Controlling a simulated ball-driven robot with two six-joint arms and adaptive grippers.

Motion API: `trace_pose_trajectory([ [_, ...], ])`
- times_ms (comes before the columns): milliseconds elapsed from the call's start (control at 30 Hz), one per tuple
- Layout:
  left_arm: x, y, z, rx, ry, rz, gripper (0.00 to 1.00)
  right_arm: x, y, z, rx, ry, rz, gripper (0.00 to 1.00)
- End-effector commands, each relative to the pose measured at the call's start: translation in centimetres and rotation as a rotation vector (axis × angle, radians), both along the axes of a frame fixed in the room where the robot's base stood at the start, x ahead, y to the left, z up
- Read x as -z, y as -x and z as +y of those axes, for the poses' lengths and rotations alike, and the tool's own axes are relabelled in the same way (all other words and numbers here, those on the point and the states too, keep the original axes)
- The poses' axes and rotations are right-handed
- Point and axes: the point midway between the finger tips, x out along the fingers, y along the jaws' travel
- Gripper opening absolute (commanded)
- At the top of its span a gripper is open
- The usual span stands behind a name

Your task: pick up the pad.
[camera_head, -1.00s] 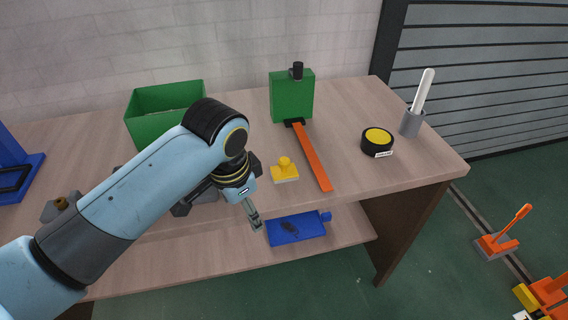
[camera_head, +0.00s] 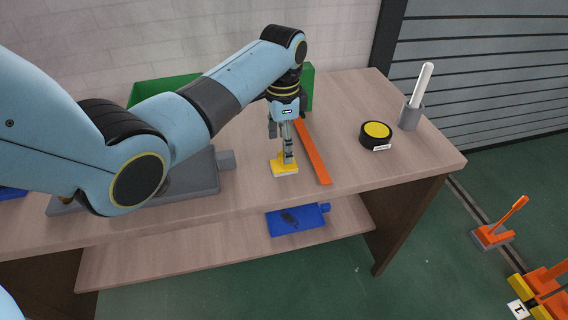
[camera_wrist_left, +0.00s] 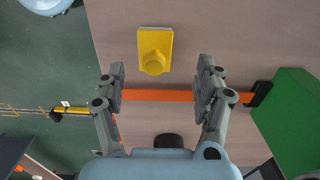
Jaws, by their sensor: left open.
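The yellow pad (camera_head: 284,169), a flat yellow block with a round knob and a pale underside, lies on the bench top near the front edge. In the left wrist view the pad (camera_wrist_left: 155,48) lies just beyond the open fingertips, roughly centred between them. My left gripper (camera_head: 281,148) is open and empty, pointing down over the pad, and its fingers partly cover the knob in the head view. I cannot tell whether it touches the pad. It also shows in the left wrist view (camera_wrist_left: 161,76). My right gripper is not in view.
An orange bar (camera_head: 313,153) lies close beside the pad, running to the green block (camera_wrist_left: 298,118). A black-and-yellow round piece (camera_head: 376,134) and a grey holder (camera_head: 411,117) with a white rod stand to the right. A blue piece (camera_head: 297,219) lies on the lower shelf.

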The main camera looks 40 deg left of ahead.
Motion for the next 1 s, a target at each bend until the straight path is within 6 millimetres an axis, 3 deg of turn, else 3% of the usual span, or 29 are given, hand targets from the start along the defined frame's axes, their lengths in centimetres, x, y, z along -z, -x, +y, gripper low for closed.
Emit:
trace_pose_trajectory([
  [300,4.4,0.4,-0.6,-0.001,0.001,0.002,0.70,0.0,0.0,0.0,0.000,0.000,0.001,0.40],
  [633,5.1,0.4,-0.6,-0.001,0.000,-0.001,0.69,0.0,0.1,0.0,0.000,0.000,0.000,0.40],
  [1000,5.1,0.4,-0.6,-0.001,0.000,0.000,0.20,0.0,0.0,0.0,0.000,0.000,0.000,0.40],
])
